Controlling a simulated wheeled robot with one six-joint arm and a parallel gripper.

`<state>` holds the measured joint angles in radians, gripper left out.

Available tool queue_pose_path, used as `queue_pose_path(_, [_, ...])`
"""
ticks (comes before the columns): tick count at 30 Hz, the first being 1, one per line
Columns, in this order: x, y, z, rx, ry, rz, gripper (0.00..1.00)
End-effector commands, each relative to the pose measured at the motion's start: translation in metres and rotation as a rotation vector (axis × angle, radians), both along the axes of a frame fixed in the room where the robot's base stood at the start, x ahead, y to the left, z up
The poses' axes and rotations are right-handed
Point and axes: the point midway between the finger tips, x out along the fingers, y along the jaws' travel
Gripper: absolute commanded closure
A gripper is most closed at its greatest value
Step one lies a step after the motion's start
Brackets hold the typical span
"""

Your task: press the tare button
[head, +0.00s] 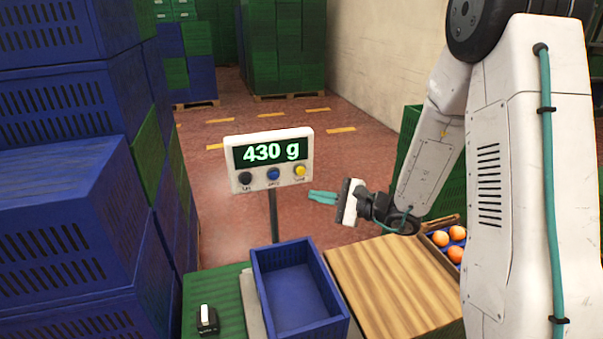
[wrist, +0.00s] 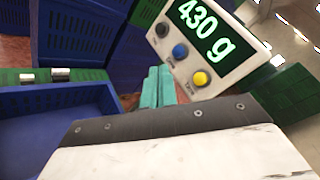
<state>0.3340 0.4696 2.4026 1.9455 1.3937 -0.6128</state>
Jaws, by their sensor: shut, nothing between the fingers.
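The scale's display panel (head: 269,160) is white, stands on a dark post and reads 430 g. Along its lower edge are a black button (head: 245,179), a blue button (head: 273,174) and a yellow button (head: 300,170). Their labels are too small to read surely. In the wrist view the yellow button (wrist: 201,78) and blue button (wrist: 180,51) show clearly. My gripper (head: 311,195), with teal fingers, is shut and empty, below and right of the panel in the head view. The fingers (wrist: 158,74) also show in the wrist view, pointing up beside the panel's lower edge, apparently apart from the buttons.
An empty blue crate (head: 328,325) sits in front of the post. A wooden board (head: 390,285) lies right of it, with oranges (head: 456,243) in a box beyond. A small black-and-white device (head: 206,319) stands at left. Stacked blue crates (head: 60,220) wall off the left side.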

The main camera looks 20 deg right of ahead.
Motion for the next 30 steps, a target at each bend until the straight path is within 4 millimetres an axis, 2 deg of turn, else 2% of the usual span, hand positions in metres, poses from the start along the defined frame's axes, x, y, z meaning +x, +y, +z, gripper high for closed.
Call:
queue_pose_path(3, [0.005,-0.007,-0.006,0.009,0.005,-0.034,1.0])
queue_pose_path(13, [0.005,-0.007,-0.006,0.008,0.004,-0.035,1.0])
queue_pose_path(17, [0.012,-0.006,-0.006,0.008,0.004,-0.034,1.0])
queue_pose_path(30, [0.07,-0.007,-0.006,0.007,0.004,-0.033,1.0])
